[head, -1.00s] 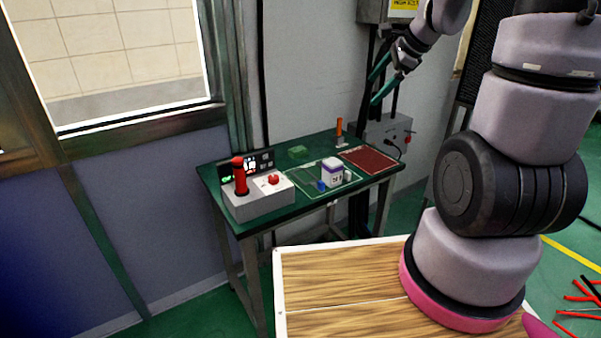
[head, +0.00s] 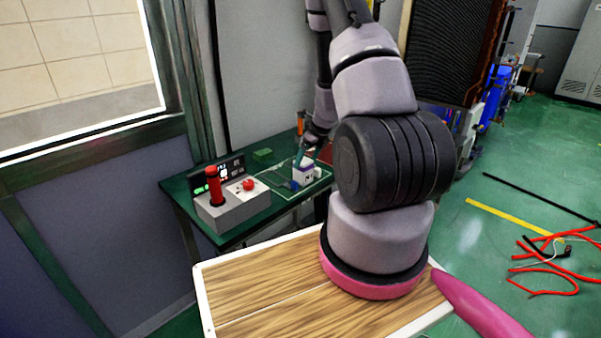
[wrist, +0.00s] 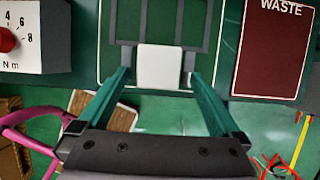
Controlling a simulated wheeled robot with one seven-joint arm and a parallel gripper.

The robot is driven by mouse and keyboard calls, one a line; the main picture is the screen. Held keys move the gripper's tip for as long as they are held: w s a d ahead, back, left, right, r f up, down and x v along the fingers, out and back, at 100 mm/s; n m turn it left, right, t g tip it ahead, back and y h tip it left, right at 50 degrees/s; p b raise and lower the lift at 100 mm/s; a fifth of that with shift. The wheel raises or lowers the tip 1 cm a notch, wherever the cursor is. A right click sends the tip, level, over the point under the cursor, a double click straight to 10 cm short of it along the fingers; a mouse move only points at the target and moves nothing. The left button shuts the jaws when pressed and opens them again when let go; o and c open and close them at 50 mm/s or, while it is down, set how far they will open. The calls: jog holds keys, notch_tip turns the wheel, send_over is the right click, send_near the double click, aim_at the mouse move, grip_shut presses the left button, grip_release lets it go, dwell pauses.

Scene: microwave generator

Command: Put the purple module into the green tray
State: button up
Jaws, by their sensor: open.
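A dark green tray with dividers (wrist: 160,22) lies just beyond that block. My gripper (wrist: 160,80) is open, its teal fingers on either side of the block. In the head view my gripper is at the module, partly hidden by my arm; contact is unclear.
A grey control box (head: 233,209) with a red knob and a red handle stands on the left of the table. A small green block (head: 263,155) lies behind. A dark red WASTE area (wrist: 272,48) is at the right in the wrist view.

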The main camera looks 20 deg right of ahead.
jog(key=shift+w+a+x, duration=0.1)
jog(key=shift+w+x, duration=0.05)
jog(key=shift+x, duration=1.3)
jog(key=shift+w+a+x, duration=0.15)
jog(key=shift+w+x, duration=0.05)
jog(key=shift+x, duration=1.3)
jog(key=shift+r, duration=0.2)
grip_shut()
jog(key=shift+r, duration=0.1)
